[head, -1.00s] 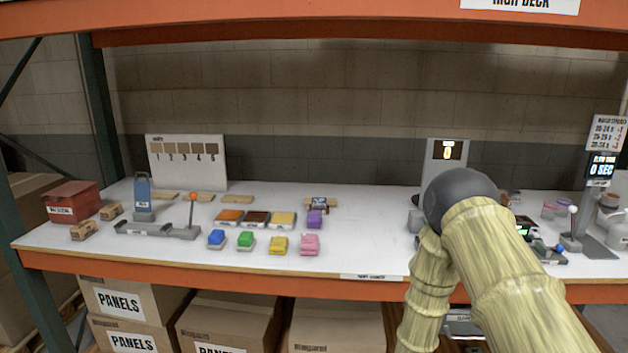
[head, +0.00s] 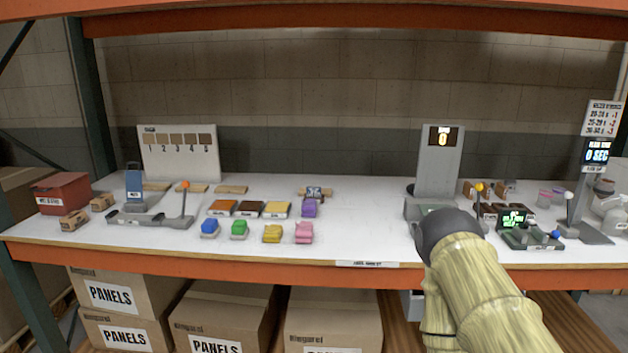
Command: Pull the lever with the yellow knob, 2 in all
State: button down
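The lever's yellow knob (head: 479,188) stands up at the right of the shelf, just right of the grey device with the lit "0" display (head: 442,138). Its shaft runs down behind my arm's dark rounded joint, so its base is partly hidden. My arm reaches in from the lower right, in front of that device. My gripper's fingers do not show.
Several coloured pieces sit mid-shelf. A green-lit scale (head: 514,220) and a white-knobbed lever (head: 568,198) are at the right. The front middle strip is clear.

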aim_at(478, 187)
jog(key=z, duration=0.2)
jog(key=i, duration=0.65)
jog(key=z, duration=0.75)
jog(key=i, duration=1.45)
jog(key=u, duration=0.45)
jog(key=k, duration=1.15)
jog(key=z, duration=0.45)
